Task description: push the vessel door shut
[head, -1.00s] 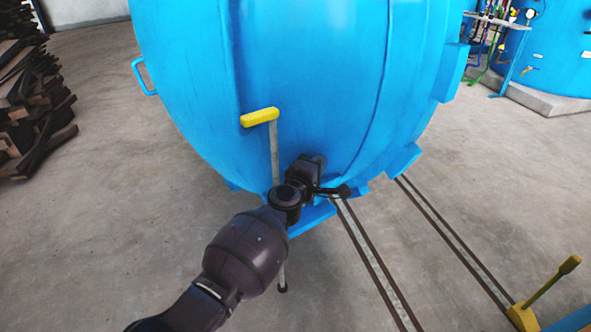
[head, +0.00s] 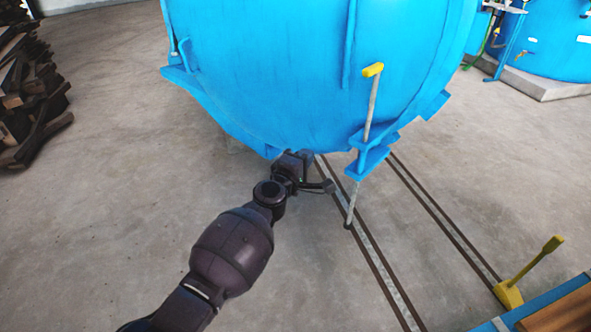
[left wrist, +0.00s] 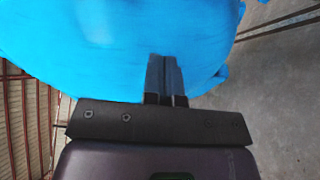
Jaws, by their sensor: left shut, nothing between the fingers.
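The blue vessel door (head: 290,75) is a large domed shape filling the upper middle of the head view. A pale rod with a yellow grip (head: 373,70) runs down through a blue bracket (head: 370,155) on its right side. My left gripper (head: 292,160) is at the door's lower edge, left of the bracket. In the left wrist view its two fingers (left wrist: 165,72) are together with nothing between them, and their tips overlap the blue surface (left wrist: 110,45). I cannot tell whether they touch it. The seam between door and vessel is not clear. My right gripper is not in view.
Dark rails (head: 375,255) run along the concrete floor. A yellow lever (head: 525,275) stands at the lower right, beside a blue-edged wooden surface (head: 565,315). Stacked wood (head: 30,100) lies at the far left. Another blue tank (head: 555,45) stands at the back right.

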